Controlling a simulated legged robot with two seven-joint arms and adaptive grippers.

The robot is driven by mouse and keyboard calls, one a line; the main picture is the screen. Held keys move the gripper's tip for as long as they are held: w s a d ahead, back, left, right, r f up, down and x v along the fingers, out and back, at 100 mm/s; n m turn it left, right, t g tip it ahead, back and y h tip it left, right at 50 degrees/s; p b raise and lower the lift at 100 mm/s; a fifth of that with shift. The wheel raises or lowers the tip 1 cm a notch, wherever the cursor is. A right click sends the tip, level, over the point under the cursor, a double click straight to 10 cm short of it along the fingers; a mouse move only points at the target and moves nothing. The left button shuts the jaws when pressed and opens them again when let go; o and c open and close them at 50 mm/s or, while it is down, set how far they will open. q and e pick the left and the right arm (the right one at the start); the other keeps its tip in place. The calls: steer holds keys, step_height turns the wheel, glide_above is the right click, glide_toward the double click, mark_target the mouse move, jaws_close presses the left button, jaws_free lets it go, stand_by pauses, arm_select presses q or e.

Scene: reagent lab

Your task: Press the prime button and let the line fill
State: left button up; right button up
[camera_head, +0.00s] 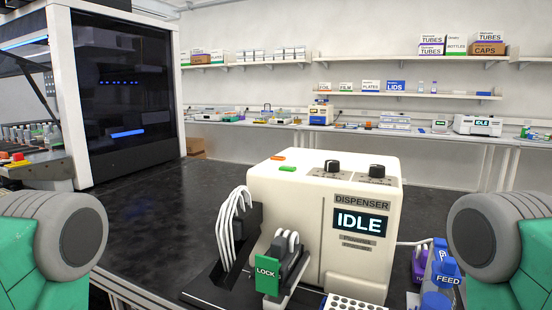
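The cream dispenser (300,200) stands on the dark bench in front of me. Its display (360,223) reads IDLE. On its top are an orange button (278,158), a green button (287,169) and two black knobs (332,166); I cannot read which button is prime. White tubing (232,220) loops at its left side, beside a green LOCK tab (268,277) on a dark clamp. A blue-capped FEED bottle (444,280) stands to its right with a white line running toward it. Parts of my arms show at both sides, but neither gripper is in view.
A white well plate or rack (354,305) sits at the dispenser's front, cut off below. A purple-labelled container (419,264) stands beside the FEED bottle. A large dark-glass cabinet (125,90) stands at the left. The black bench (150,220) is clear left of the dispenser.

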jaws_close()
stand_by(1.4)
